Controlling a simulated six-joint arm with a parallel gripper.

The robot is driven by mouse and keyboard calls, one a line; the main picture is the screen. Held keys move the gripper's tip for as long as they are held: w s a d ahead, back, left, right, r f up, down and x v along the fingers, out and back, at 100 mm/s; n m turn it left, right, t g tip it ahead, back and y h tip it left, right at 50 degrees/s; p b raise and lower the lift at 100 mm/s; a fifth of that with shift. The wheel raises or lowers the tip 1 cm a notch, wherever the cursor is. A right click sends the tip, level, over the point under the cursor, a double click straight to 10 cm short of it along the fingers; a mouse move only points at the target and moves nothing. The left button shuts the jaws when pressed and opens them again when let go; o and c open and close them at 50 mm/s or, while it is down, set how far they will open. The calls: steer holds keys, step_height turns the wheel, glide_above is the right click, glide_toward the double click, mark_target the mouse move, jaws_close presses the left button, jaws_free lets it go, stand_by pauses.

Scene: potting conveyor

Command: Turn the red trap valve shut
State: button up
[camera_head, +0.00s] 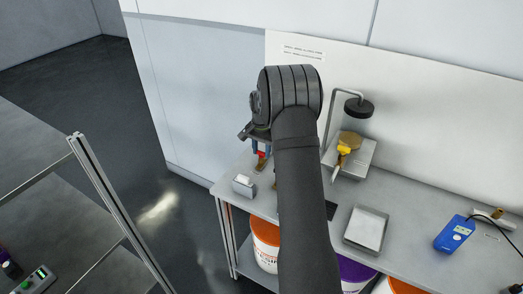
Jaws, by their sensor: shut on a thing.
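The red trap valve (262,155) is a small red handle above a brass-coloured fitting (263,166), near the back left of the grey bench. My gripper (261,143) is directly above it, reaching down from the dark wrist, and is shut on the red handle. The fingertips are small and mostly hidden by my own wrist and arm, so the exact grip and the handle's angle cannot be made out. A small blue part (255,147) shows just left of the red handle.
On the bench (400,205) are a small metal block (244,185), a shallow tray (366,228) and a blue meter (454,234). Buckets (265,245) stand below. A panel rises behind.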

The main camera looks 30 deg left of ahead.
mark_target(262, 152)
steer(key=o, duration=1)
steer(key=shift+r, duration=0.1)
step_height(262, 152, up, 17)
steer(key=shift+r, duration=0.15)
step_height(262, 152, down, 18)
steer(key=shift+r, duration=0.25)
stand_by(0.4)
